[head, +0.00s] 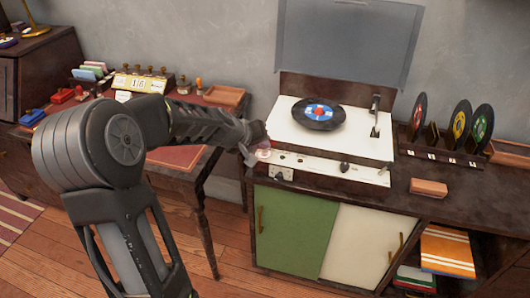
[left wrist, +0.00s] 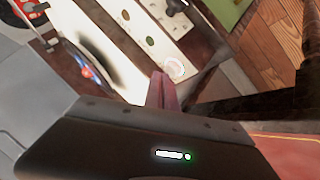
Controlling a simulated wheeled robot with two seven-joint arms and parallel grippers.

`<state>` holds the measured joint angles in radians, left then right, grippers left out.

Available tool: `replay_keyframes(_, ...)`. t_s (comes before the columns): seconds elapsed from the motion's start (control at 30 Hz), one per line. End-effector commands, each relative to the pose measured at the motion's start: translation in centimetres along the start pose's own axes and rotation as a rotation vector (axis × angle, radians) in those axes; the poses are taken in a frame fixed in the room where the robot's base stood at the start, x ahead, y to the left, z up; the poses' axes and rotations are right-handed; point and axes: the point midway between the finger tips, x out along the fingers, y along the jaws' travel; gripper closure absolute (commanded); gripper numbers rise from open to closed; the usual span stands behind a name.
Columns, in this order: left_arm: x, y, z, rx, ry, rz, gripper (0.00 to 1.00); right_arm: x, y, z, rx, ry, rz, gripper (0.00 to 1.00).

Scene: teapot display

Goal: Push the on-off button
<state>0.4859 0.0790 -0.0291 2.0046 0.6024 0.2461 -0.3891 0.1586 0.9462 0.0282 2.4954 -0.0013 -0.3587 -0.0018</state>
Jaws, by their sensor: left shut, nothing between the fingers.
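The record player (head: 328,150) stands on the cabinet, with a white deck, a black record and a control strip (head: 325,168) along its front. A round button with a pale, lit ring (left wrist: 175,67) sits at one end of that strip in the left wrist view; it also shows at the strip's left end in the head view (head: 263,153). My left gripper (head: 254,138) is shut and empty, with its tips close to this button. In the left wrist view the closed fingers (left wrist: 162,88) end beside the ring. I cannot tell whether they touch it. My right gripper is out of view.
The clear lid (head: 348,42) is raised behind the deck. A dark knob (head: 344,167) sits farther right on the strip. Records in a rack (head: 455,155) and a small wooden block (head: 428,187) are to the right. A cluttered desk stands at left.

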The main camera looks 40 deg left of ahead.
Motion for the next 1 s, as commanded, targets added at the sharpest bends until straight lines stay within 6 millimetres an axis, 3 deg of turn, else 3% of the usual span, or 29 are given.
replay_keyframes(1.0, 0.47, -0.33, 0.34, -0.001, 0.000, 0.000, 1.00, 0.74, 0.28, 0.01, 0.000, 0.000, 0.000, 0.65)
